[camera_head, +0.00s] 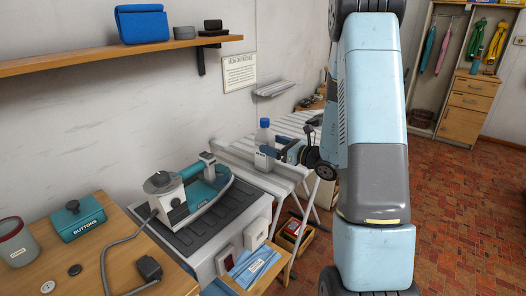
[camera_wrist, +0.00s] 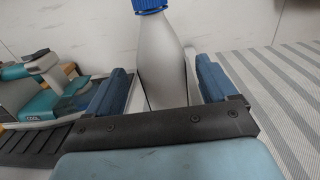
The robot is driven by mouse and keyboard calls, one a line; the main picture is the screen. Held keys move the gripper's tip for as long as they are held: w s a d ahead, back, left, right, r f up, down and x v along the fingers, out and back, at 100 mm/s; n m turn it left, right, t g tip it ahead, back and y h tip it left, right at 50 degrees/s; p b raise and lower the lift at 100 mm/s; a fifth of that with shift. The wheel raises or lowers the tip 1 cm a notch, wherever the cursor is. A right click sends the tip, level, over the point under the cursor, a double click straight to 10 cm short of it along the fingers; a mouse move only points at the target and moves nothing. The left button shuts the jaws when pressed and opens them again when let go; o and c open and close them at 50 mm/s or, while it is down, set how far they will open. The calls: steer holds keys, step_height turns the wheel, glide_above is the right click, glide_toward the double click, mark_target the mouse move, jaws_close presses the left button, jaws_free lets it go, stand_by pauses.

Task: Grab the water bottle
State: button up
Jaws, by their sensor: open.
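The water bottle (camera_head: 264,145) is clear grey with a blue cap and stands upright at the near left end of the striped ironing surface. In the wrist view the bottle (camera_wrist: 162,65) rises between the two blue finger pads of my gripper (camera_wrist: 165,90). Its lower part is hidden behind the dark gripper bar. In the head view my gripper (camera_head: 279,153) reaches the bottle from the right. The fingers are open, one on each side of the bottle, with a visible gap at the right finger. I cannot tell whether the left finger touches it.
A teal and white iron (camera_head: 190,190) sits on a dark ribbed pad just left of the bottle. A wooden table (camera_head: 115,265) with a teal buttons box (camera_head: 77,218) and a grey cup (camera_head: 16,242) is at the lower left. A wall shelf (camera_head: 120,56) is above. The striped surface (camera_wrist: 280,85) is bare right of the bottle.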

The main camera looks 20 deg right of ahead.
mark_target(261, 139)
steer(key=shift+x, duration=3.15)
steer(key=shift+d+r, duration=0.15)
steer(key=c, duration=1.4)
steer(key=shift+o, duration=0.2)
